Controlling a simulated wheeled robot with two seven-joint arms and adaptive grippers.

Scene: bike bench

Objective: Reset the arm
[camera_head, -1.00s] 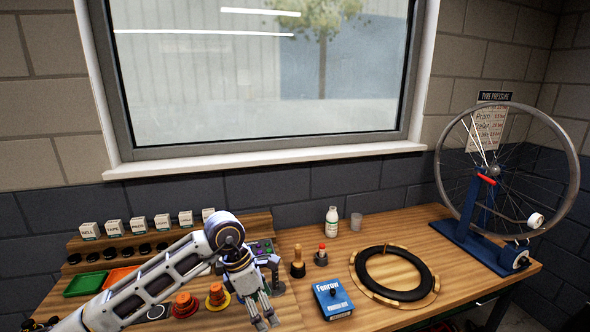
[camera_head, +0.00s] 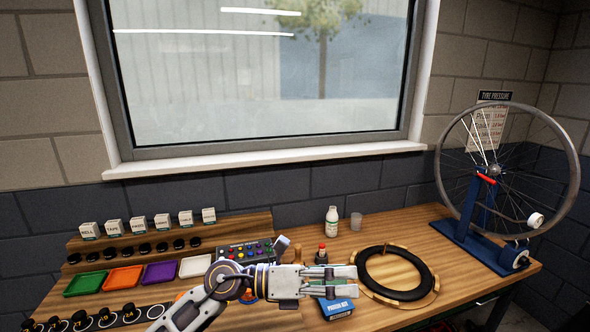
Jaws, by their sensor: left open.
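My left gripper (camera_head: 340,286) shows in the head view, its arm coming in from the lower left. Its fingers point right, above the bench and in front of the blue box (camera_head: 338,308), part of which they hide. The fingers are apart and I see nothing between them. The fingertips end near the left rim of the wooden ring with the black tyre (camera_head: 370,255); I cannot tell whether they touch it. My right gripper is not in view.
A wheel on a blue stand (camera_head: 468,235) is at right. A window is behind.

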